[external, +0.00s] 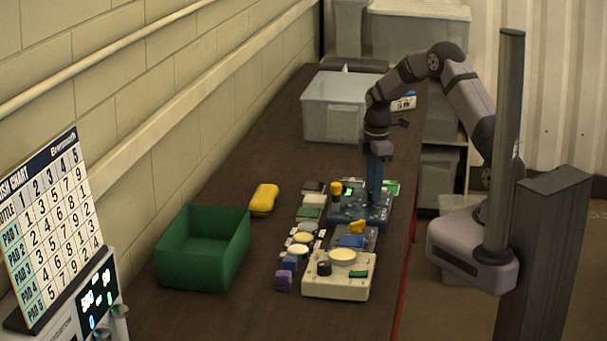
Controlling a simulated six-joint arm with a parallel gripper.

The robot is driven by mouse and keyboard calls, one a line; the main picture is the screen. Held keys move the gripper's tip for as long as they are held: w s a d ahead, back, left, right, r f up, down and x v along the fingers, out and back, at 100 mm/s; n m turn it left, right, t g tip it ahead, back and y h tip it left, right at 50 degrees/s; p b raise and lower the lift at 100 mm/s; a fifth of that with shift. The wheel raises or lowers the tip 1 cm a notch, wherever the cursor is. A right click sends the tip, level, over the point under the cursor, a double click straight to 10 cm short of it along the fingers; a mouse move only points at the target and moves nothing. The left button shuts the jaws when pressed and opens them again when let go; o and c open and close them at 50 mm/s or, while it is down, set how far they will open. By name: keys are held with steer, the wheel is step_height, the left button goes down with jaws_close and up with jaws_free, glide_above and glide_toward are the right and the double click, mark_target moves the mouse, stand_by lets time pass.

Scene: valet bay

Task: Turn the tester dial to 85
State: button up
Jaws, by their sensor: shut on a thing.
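My gripper (374,198) points straight down over a dark blue box (346,209) in the middle of the bench. Its blue fingers are shut on a small part at the top of this box, seemingly a dial. The fingers hide that part, and its pointer and any scale numbers are too small to read. A yellow-topped post (336,189) stands at the box's left back. A cream box (335,287) nearer the camera has a black knob (324,268), a pale round pad and a green patch. I cannot tell for certain which box is the tester.
A green open bin (203,249) and a yellow object (263,200) lie to the left. Several small pads and blocks sit beside the boxes. A numbered chart (52,222) and a lit display (97,295) are at the lower left.

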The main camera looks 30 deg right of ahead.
steer(key=m, duration=0.5)
steer(key=shift+m, duration=0.4)
steer(key=m, duration=0.5)
steer(key=shift+w+a, duration=0.1)
steer(key=m, duration=0.6)
steer(key=shift+g, duration=0.4)
steer(key=m, duration=0.5)
steer(key=shift+w+m, duration=0.1)
steer(key=shift+m, duration=0.2)
steer(key=o, duration=1)
steer(key=shift+o, duration=0.2)
steer(key=shift+w+a+r+b, duration=0.1)
steer(key=shift+r+b, duration=0.5)
steer(key=shift+r, duration=1.25)
steer(key=shift+a+r+b, duration=0.1)
steer(key=shift+r+b, duration=0.5)
steer(key=shift+r, duration=1.25)
